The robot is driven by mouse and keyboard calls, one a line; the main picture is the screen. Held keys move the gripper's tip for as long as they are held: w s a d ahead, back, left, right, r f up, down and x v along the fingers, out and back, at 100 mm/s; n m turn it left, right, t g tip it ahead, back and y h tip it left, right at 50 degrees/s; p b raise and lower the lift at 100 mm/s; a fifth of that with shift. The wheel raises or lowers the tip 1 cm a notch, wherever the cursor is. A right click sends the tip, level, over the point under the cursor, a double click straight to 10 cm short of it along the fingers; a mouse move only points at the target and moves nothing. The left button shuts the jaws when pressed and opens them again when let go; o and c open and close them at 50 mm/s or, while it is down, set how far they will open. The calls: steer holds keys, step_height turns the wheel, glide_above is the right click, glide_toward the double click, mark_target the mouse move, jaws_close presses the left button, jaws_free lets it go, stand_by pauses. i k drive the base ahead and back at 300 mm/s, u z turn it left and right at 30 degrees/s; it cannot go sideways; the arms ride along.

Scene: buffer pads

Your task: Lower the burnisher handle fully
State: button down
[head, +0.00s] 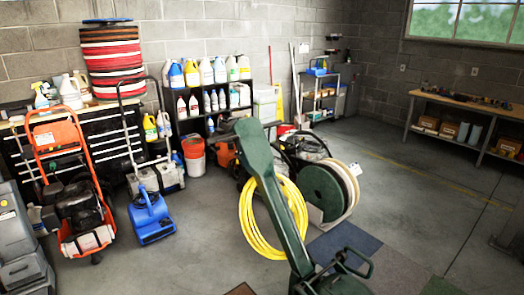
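A dark green post (272,190) stands in the centre foreground and leans a little left. It looks like the burnisher handle, in a raised position, though I cannot be certain. Its wide upper end (253,142) is at mid-picture. Coils of yellow cord (252,228) show on both sides of it. At its foot is a green body (342,284) with a dark loop-shaped bar, cut off by the bottom edge. I see no gripper that I can make out, and nothing clearly gripping the post.
An orange-framed machine (70,185) and a blue blower (150,218) stand at left. Shelves with bottles line the wall. A workbench (470,103) is at right. The floor at right is mostly clear.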

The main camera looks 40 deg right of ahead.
mark_target(257, 156)
steer(key=k, duration=0.15)
steer(key=u, duration=0.45)
steer(key=i, duration=2.15)
steer(key=z, duration=1.1)
steer(key=i, duration=0.85)
steer(key=z, duration=0.5)
